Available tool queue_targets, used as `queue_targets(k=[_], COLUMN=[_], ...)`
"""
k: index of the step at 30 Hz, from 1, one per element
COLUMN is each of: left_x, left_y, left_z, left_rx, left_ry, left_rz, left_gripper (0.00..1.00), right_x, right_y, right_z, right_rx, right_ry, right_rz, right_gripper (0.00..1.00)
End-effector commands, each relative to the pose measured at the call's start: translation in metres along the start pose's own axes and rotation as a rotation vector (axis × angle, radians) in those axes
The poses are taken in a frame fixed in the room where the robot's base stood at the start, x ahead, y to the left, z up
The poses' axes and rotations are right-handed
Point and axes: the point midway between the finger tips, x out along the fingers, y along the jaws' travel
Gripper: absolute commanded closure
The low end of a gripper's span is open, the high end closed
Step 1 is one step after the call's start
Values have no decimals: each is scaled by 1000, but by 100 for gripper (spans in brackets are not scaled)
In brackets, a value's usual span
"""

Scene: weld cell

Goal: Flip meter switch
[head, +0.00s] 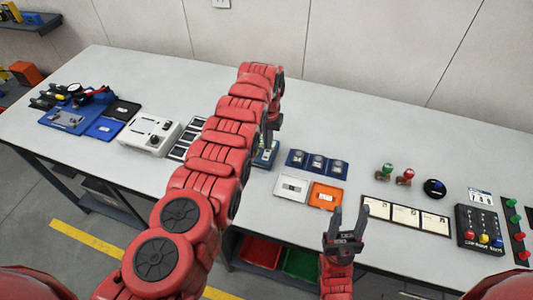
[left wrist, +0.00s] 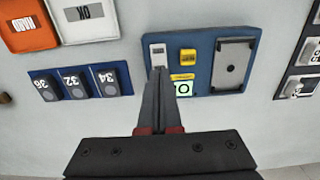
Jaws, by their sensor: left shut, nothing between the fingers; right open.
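The meter is a blue panel (left wrist: 212,38) in the left wrist view, with a white switch (left wrist: 158,50), a yellow block (left wrist: 188,55), a small green-lit display (left wrist: 183,89) and a grey plate (left wrist: 233,65). In the head view the meter (head: 266,157) is mostly hidden behind my left arm. My left gripper (left wrist: 160,72) is shut and empty, its fingertips right at the lower edge of the white switch; I cannot tell whether they touch. It also shows in the head view (head: 268,142), over the meter. My right gripper (head: 347,222) is open and empty at the table's front edge.
A white box (head: 150,134) stands left. A button box (head: 479,228) stands right. The back of the table is clear.

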Motion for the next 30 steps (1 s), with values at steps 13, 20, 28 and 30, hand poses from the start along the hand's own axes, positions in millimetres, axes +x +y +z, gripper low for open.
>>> queue_targets(k=[13, 20, 28, 30], left_x=[0, 3, 8, 9], left_y=[0, 0, 0, 0], left_z=[0, 0, 0, 0], left_rx=[0, 0, 0, 0], left_ry=[0, 0, 0, 0], left_rz=[0, 0, 0, 0], left_gripper=[100, 100, 100, 100], right_x=[0, -3, -7, -8], right_y=[0, 0, 0, 0], right_z=[0, 0, 1, 1], right_rx=[0, 0, 0, 0], right_ry=[0, 0, 0, 0], right_rz=[0, 0, 0, 0], right_gripper=[50, 50, 50, 50])
